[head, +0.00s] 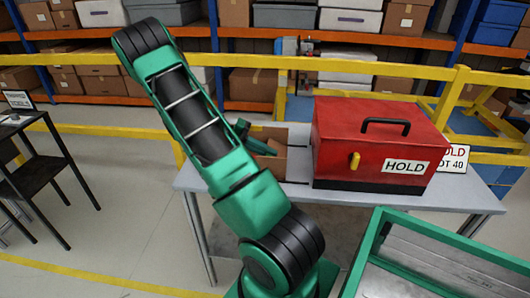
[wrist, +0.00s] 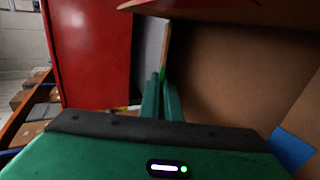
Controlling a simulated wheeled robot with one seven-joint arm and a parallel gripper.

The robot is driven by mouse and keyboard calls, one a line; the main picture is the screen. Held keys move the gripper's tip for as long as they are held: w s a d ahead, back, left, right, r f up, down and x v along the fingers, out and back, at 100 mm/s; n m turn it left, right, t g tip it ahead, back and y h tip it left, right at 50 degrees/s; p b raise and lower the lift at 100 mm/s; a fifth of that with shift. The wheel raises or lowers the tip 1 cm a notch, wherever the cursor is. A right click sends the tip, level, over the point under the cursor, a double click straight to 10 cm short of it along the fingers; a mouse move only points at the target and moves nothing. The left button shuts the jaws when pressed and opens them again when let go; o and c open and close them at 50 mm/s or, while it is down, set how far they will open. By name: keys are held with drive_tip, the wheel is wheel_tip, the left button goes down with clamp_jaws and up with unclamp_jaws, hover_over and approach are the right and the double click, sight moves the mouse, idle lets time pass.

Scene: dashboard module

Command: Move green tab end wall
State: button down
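The green tab end wall (wrist: 166,45) shows nearly edge-on in the wrist view as a thin cardboard strip. A small bright green patch (wrist: 162,74) lies at its lower end, right at my fingertips. My gripper (wrist: 162,80) has its two green fingers close together, with the thin wall edge between them; they look shut on it. In the head view the cardboard box (head: 297,163) stands on the table left of the red case, partly hidden by my arm. My gripper (head: 262,133) is at this box there, its fingers not clear.
The red case (head: 340,150) with a black handle and HOLD label stands close to the box; its red side (wrist: 92,50) fills the wrist view's left. Brown cardboard (wrist: 235,80) fills the right, with a blue tab (wrist: 291,148) low down. A yellow rail (head: 400,90) runs behind the table.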

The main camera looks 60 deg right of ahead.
drive_tip(key=c, duration=2)
unclamp_jaws()
drive_tip(key=shift+w, duration=0.1)
drive_tip(key=v, duration=1)
drive_tip(key=shift+w+a+r, duration=0.1)
drive_tip(key=shift+w+r, duration=0.05)
drive_tip(key=shift+w, duration=0.2)
